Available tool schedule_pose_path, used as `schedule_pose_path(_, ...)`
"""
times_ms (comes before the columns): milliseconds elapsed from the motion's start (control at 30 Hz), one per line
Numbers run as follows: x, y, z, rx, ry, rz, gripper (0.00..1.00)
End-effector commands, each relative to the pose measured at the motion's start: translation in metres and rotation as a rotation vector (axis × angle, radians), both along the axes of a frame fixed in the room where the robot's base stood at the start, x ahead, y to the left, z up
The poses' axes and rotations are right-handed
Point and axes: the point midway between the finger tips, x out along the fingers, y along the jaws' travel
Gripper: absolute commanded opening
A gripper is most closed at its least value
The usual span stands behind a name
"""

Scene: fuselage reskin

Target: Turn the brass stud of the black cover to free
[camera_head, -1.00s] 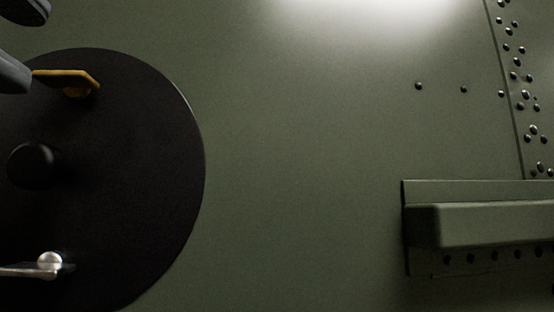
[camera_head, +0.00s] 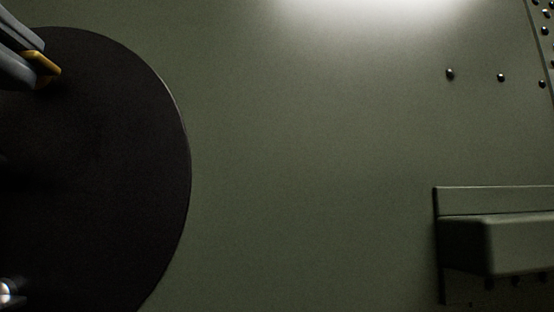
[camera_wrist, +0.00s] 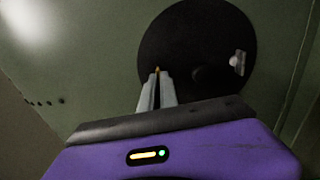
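The round black cover (camera_head: 120,150) fills the left of the head view and also shows in the wrist view (camera_wrist: 185,35). The brass stud (camera_head: 45,68) is near its upper part, a small yellow tab. My gripper (camera_head: 33,62) comes in from the upper left, its two grey fingers close together on the tab, with the tab's end sticking out past them. In the wrist view, a bit of the brass stud (camera_wrist: 157,70) shows between the fingertips of my gripper (camera_wrist: 157,76). The fingers hide most of the stud.
A silver stud (camera_head: 5,292) sits on the cover's lower part, cut by the picture edge. A dark round knob (camera_wrist: 207,78) stands at the cover's middle. A green ledge (camera_head: 510,245) juts out at the right. The green skin between is clear apart from a few rivets.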

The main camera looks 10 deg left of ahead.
Motion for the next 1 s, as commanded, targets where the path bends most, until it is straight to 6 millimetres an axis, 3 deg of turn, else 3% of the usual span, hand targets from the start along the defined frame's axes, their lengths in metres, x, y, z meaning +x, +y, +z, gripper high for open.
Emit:
schedule_pose_path(367, -0.0003, 0.0, -0.0029, -0.138, -0.035, -0.001, 0.0)
schedule_pose_path(1000, -0.0004, -0.0004, -0.0032, -0.71, -0.173, -0.005, 0.0)
